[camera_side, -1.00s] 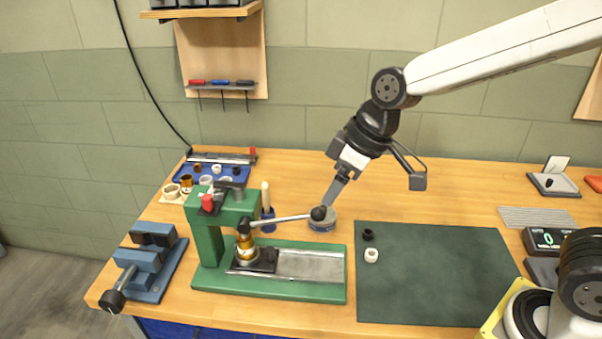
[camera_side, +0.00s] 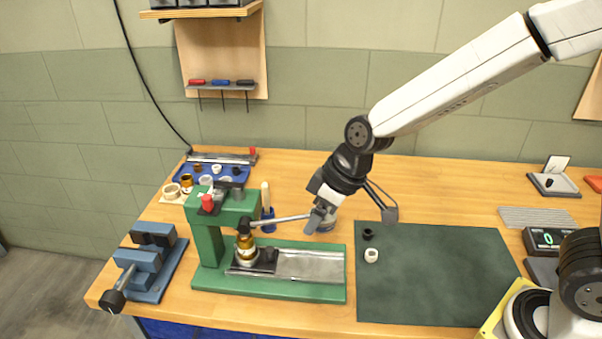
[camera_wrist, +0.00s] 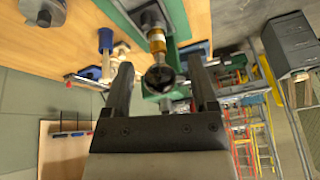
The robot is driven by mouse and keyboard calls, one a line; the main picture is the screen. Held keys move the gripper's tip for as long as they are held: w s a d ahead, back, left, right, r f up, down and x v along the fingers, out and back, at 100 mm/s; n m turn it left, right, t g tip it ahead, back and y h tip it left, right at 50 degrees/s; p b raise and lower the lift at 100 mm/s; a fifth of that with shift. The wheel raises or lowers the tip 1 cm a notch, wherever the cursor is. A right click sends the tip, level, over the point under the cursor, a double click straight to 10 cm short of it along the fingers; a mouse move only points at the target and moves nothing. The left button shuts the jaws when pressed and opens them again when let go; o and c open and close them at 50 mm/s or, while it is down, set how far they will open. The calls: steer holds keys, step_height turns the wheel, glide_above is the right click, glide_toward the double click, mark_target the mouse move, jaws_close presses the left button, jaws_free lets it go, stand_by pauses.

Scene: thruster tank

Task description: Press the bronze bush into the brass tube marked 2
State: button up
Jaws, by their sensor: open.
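My gripper (camera_side: 318,220) is open at the end of the press lever in the side view. In the wrist view, my gripper's two fingers (camera_wrist: 160,80) stand apart, with the black lever knob (camera_wrist: 160,78) between them; I cannot tell whether they touch it. The green press (camera_side: 206,240) holds a brass-coloured cylinder (camera_side: 246,245) under its ram, which also shows in the wrist view (camera_wrist: 157,40). I cannot separate bush from tube there, and no mark 2 is readable. The press lever (camera_side: 280,219) runs sideways, nearly level.
A blue vise (camera_side: 150,260) stands left of the press. A blue tray (camera_side: 225,172) with small bushes and a holder with tubes (camera_side: 172,191) lie behind. A dark green mat (camera_side: 440,275) at right holds a black ring (camera_side: 368,234) and a white ring (camera_side: 371,256).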

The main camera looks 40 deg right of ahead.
jaws_close()
stand_by(1.5)
